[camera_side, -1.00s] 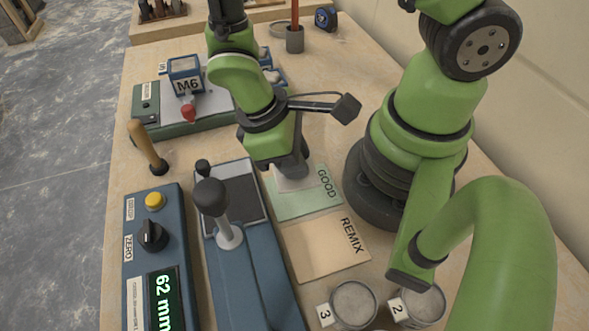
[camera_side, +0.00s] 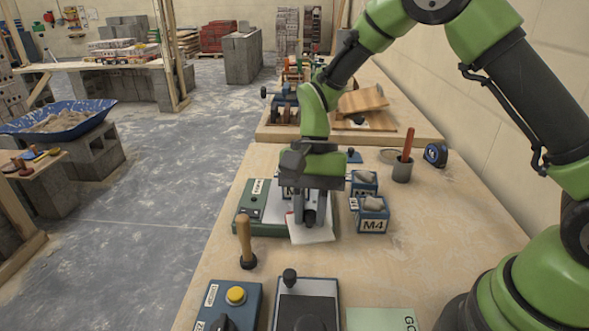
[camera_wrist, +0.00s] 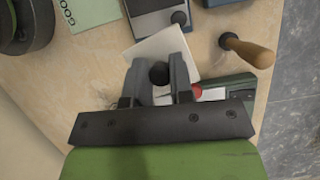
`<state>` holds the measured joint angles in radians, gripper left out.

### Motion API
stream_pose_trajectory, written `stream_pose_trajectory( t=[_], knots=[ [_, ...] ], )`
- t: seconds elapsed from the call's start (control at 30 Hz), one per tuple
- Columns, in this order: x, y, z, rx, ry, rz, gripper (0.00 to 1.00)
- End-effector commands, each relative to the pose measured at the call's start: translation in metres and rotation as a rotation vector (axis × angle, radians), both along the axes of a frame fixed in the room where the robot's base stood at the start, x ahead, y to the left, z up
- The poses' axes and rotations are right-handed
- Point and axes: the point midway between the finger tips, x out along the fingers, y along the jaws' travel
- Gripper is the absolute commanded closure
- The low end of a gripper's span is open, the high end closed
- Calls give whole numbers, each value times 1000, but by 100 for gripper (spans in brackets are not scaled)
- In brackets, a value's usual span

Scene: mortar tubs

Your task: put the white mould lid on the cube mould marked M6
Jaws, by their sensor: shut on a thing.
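My gripper (camera_side: 312,212) is shut on the black knob (camera_wrist: 159,73) of the white mould lid (camera_side: 312,233). The lid is a flat white plate and also shows in the wrist view (camera_wrist: 162,46), beneath and ahead of the fingers. In the side view it hangs slightly tilted at the near side of the green machine (camera_side: 254,226). I cannot tell the gap between lid and mould.
The blue mould M4 (camera_side: 372,216) and another filled mould (camera_side: 363,186) stand just right of my gripper. A wooden-handled tool (camera_side: 244,240) stands in front left. The table right of M4 is clear.

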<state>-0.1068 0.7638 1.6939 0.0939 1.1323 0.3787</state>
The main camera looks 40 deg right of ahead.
Motion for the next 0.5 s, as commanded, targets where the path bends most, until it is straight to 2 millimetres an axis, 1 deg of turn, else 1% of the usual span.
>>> stream_pose_trajectory(
  t=[0.03, 0.1, 0.2, 0.3, 0.4, 0.5],
  knots=[
    [20, -7, 5, 3, -4, -164, 100],
    [44, -15, 13, 4, -4, -383, 100],
    [74, -28, 26, 6, -3, -672, 100],
    [100, -44, 39, 9, -3, -936, 100],
    [122, -61, 52, 11, -2, -1179, 100],
    [140, -77, 65, 13, -2, -1390, 100]
  ],
)
